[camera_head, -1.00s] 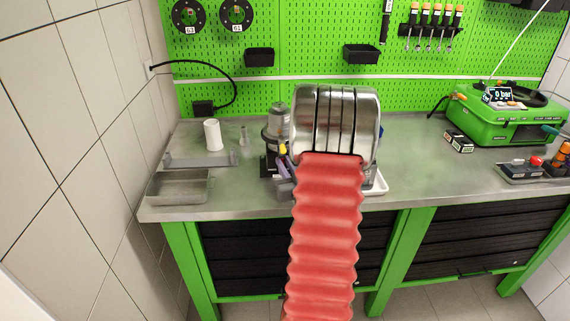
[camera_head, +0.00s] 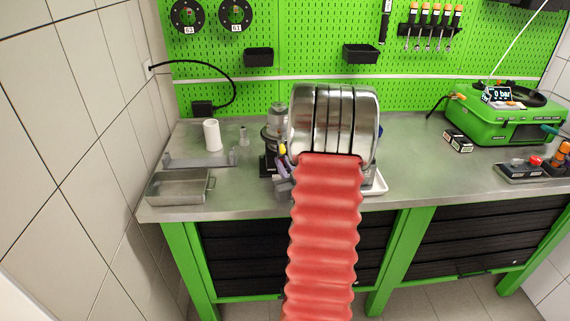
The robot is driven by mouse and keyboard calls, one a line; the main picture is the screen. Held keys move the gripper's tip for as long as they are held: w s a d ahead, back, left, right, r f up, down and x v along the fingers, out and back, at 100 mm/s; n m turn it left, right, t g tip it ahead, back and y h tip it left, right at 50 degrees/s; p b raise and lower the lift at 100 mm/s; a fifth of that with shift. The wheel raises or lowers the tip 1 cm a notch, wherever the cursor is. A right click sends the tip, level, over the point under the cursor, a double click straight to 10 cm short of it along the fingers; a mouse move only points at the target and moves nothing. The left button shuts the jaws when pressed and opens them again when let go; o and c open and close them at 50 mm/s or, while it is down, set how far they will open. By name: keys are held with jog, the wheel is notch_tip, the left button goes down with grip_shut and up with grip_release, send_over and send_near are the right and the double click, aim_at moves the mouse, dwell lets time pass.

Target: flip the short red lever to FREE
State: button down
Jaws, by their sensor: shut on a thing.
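I cannot make out the short red lever; it may be hidden behind my arm. My red ribbed arm and its metal end cover the middle of the bench. My gripper is hidden behind them, so its jaws and anything in them cannot be seen. A dark pump-like unit with a grey top (camera_head: 274,128) stands upright on the bench, just left of my arm's metal end. Small grey and purple parts (camera_head: 283,186) show below it at my arm's left edge, partly covered. No FREE marking is readable.
A metal tray (camera_head: 178,188) and a white cylinder (camera_head: 212,135) stand at the left. A white tray (camera_head: 378,184) shows partly right of my arm. Bench between is mostly clear.

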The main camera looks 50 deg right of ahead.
aim_at(269, 160)
jog(key=n, duration=0.1)
jog(key=w+a+n+g, duration=0.1)
jog(key=n, duration=0.1)
jog(key=shift+w+a+f+n, duration=0.1)
jog(key=shift+w+a+n, duration=0.1)
jog(key=shift+n, duration=0.1)
jog(key=shift+w+a+f+n+g, duration=0.2)
jog(key=shift+w+a+n+g, duration=0.1)
jog(key=shift+n, duration=0.55)
jog(key=shift+w+a+f+n+g, duration=0.2)
jog(key=shift+w+a+n, duration=0.1)
jog(key=shift+n, duration=0.55)
jog(key=c, duration=1.8)
grip_release()
jog(key=shift+o, duration=0.2)
jog(key=shift+r, duration=0.1)
